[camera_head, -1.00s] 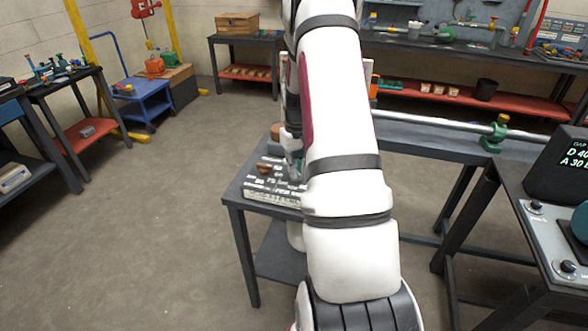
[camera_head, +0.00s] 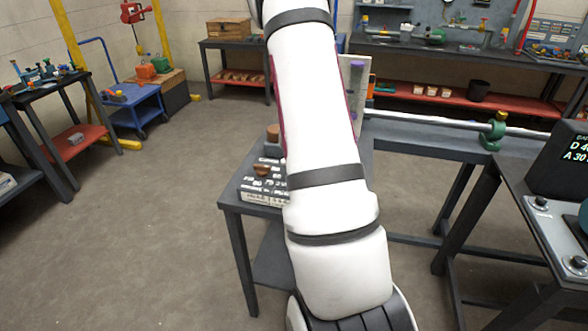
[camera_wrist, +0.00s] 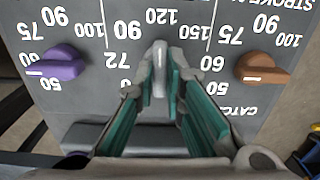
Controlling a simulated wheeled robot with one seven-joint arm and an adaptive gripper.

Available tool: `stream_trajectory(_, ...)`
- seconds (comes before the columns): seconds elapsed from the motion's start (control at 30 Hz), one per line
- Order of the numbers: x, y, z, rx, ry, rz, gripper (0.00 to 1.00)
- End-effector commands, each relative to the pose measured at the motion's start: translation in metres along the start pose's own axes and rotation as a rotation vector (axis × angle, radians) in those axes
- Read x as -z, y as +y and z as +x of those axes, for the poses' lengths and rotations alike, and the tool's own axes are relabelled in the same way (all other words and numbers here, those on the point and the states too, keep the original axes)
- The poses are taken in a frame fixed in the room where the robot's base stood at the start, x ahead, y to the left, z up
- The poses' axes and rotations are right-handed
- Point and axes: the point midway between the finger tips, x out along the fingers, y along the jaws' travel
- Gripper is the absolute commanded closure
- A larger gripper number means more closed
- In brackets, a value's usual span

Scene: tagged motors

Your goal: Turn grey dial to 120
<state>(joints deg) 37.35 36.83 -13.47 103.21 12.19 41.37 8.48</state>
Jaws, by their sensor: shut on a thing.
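In the head view my white arm hides the gripper and the grey dial. Part of the panel (camera_head: 262,198) shows left of the arm, on a dark table.
In the wrist view a purple dial (camera_wrist: 58,65) is at left and a brown dial (camera_wrist: 262,67) at right, both close to the fingers. In the head view a bench with a black display (camera_head: 562,155) stands at right. Open floor (camera_head: 140,240) lies at left.

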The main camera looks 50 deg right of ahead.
Motion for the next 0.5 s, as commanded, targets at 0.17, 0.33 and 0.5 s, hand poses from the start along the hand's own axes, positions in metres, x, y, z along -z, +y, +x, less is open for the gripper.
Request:
stream_trajectory(0.17,0.0005,-0.0003,-0.0006,0.0,0.002,0.025,1.0)
stream_trajectory(0.33,0.0004,-0.0001,-0.0007,0.0,0.001,0.03,1.0)
stream_trajectory(0.5,0.0004,-0.0001,-0.0007,0.001,0.001,0.029,1.0)
